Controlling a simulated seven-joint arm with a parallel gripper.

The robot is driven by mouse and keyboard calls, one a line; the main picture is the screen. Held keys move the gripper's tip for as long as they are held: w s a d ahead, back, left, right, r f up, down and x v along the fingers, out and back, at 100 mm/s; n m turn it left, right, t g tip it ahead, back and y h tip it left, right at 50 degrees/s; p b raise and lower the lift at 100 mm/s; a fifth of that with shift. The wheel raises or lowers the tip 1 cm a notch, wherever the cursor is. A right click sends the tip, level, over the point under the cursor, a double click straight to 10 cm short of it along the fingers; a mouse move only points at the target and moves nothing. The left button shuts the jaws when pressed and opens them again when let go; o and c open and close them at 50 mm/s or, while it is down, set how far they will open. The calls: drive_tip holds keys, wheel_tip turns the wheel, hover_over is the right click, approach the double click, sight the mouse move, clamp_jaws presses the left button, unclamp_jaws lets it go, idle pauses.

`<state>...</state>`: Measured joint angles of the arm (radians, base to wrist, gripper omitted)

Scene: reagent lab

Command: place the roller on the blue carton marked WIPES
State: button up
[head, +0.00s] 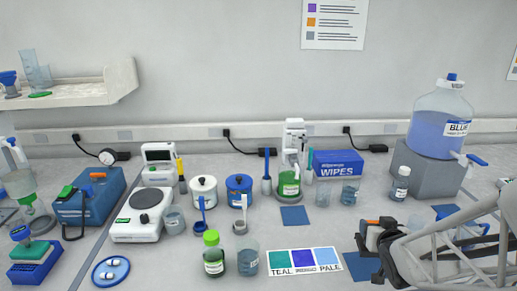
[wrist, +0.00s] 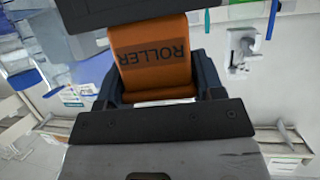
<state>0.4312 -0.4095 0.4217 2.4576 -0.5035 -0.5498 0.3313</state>
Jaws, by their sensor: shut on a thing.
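The blue carton marked WIPES (head: 338,167) stands upright at the back of the bench, right of the white dispenser stand. Its top looks clear. My gripper (head: 378,238) is at the right front of the bench, in front of the carton and to its right. It is shut on the roller, an orange piece lettered ROLLER (wrist: 150,55) that fills the space between the jaws in the wrist view. In the head view only a little orange shows at the jaws; the rest of the roller is hidden by my gripper.
Beakers (head: 350,190) stand just in front of the carton, and a small white-capped bottle (head: 400,184) stands to its right. A large blue-liquid carboy (head: 440,118) sits on a grey block (head: 428,170) further right. A colour card (head: 304,262) lies at the front.

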drive_tip(key=w+d+r, duration=0.1)
drive_tip(key=w+r, duration=0.2)
drive_tip(key=w, duration=0.8)
drive_tip(key=w+d+r+n+y, duration=0.1)
drive_tip(key=w+r, duration=0.2)
drive_tip(key=w, duration=0.8)
drive_tip(key=w+d+r+y, duration=0.1)
drive_tip(key=w+r, duration=0.2)
drive_tip(key=w, duration=0.8)
drive_tip(key=shift+d+n, duration=0.15)
drive_tip(key=shift+n, duration=0.25)
drive_tip(key=w+d+f, duration=0.1)
drive_tip(key=w+d, duration=0.2)
drive_tip(key=w, duration=1.1)
drive_tip(key=shift+w+d+f, duration=0.15)
drive_tip(key=shift+w+d, duration=0.15)
drive_tip(key=shift+w, duration=0.05)
drive_tip(key=shift+w+d+f, duration=0.1)
drive_tip(key=shift+w+f, duration=0.1)
drive_tip(key=shift+f, duration=0.7)
drive_tip(key=shift+w+f, duration=0.2)
drive_tip(key=shift+f, duration=0.7)
